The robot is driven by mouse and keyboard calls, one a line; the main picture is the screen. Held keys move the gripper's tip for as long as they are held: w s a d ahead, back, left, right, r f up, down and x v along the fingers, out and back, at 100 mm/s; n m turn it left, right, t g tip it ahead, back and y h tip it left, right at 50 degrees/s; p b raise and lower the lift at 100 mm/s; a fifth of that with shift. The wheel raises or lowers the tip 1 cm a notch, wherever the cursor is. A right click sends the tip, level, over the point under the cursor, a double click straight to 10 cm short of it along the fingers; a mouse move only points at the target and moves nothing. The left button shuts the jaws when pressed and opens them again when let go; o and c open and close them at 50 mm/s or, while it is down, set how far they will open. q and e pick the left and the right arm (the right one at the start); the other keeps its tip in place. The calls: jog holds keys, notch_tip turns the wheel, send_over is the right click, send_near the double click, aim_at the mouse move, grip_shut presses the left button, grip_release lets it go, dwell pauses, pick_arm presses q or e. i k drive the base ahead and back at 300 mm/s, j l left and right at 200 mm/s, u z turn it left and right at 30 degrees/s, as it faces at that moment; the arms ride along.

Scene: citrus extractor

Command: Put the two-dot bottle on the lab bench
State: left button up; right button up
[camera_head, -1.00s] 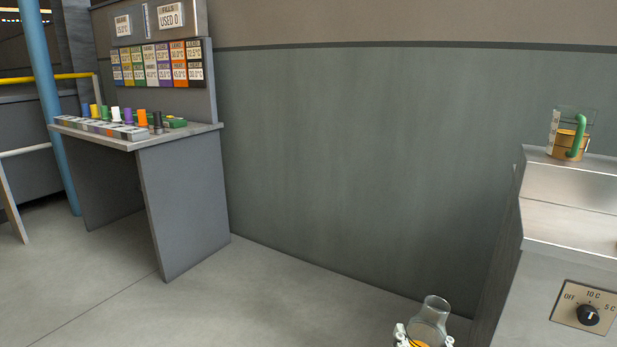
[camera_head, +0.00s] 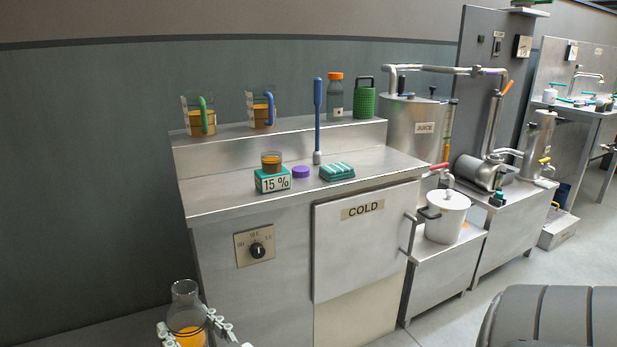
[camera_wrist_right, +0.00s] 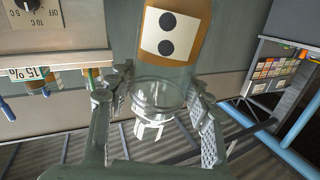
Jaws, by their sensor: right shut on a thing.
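My right gripper (camera_head: 197,333) is at the bottom left of the head view, shut around a clear flask-shaped bottle (camera_head: 185,294) with orange liquid. In the right wrist view, the fingers (camera_wrist_right: 155,112) hold the bottle (camera_wrist_right: 160,92) by its clear part, and its label (camera_wrist_right: 168,36) shows two black dots. The bottle is in the air, in front of and left of a steel bench (camera_head: 225,205) with a COLD door. The frames do not label any surface as the lab bench. My left gripper is not in view.
The front left top is bare.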

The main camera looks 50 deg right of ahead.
aim_at(379, 160)
jog(key=z, duration=0.8)
jog(key=i+l, duration=0.15)
